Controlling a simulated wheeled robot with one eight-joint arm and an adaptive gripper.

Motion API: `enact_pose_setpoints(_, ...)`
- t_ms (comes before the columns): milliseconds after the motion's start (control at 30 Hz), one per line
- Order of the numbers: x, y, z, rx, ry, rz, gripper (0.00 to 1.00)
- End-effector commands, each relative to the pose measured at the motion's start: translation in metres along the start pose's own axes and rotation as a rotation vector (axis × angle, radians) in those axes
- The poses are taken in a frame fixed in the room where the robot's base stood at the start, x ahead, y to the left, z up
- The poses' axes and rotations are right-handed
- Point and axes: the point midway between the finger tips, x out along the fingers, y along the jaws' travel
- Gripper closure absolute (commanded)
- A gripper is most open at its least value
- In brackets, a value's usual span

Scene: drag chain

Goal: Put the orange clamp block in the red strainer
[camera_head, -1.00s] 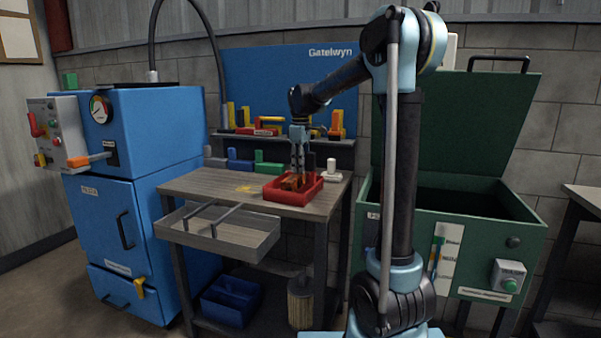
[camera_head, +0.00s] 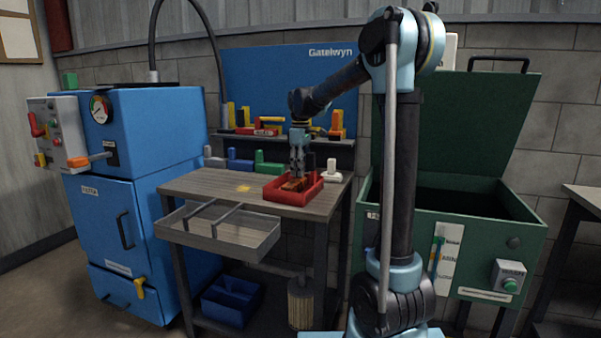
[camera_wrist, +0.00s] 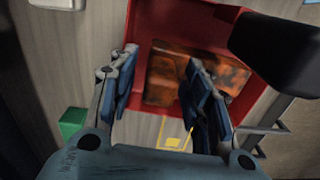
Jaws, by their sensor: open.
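The red strainer (camera_head: 285,198) is a shallow red box on the wooden table. The orange clamp block (camera_head: 296,184) lies inside it. In the wrist view, the orange block (camera_wrist: 170,75) rests within the red walls of the strainer (camera_wrist: 175,22), streaked with brown. My gripper (camera_head: 297,172) is over the strainer, pointing down. In the wrist view my gripper (camera_wrist: 157,78) has its fingers spread apart. The right finger covers part of the block, and I cannot tell whether it touches it.
The wooden table (camera_head: 200,183) is mostly clear left of the strainer. A white piece (camera_head: 333,170) stands close to its right. A green block (camera_head: 265,165) and a blue block (camera_head: 238,162) stand behind.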

Motion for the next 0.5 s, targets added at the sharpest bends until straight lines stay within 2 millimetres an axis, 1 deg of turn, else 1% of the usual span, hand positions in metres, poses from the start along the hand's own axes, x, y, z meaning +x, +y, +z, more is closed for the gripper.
enact_pose_setpoints(167,-0.029,0.0,0.0,0.0,0.0,0.0,0.55)
enact_pose_setpoints(400,-0.073,0.0,0.0,0.0,0.0,0.0,0.55)
enact_pose_setpoints(500,-0.088,0.0,0.0,0.0,0.0,0.0,0.55)
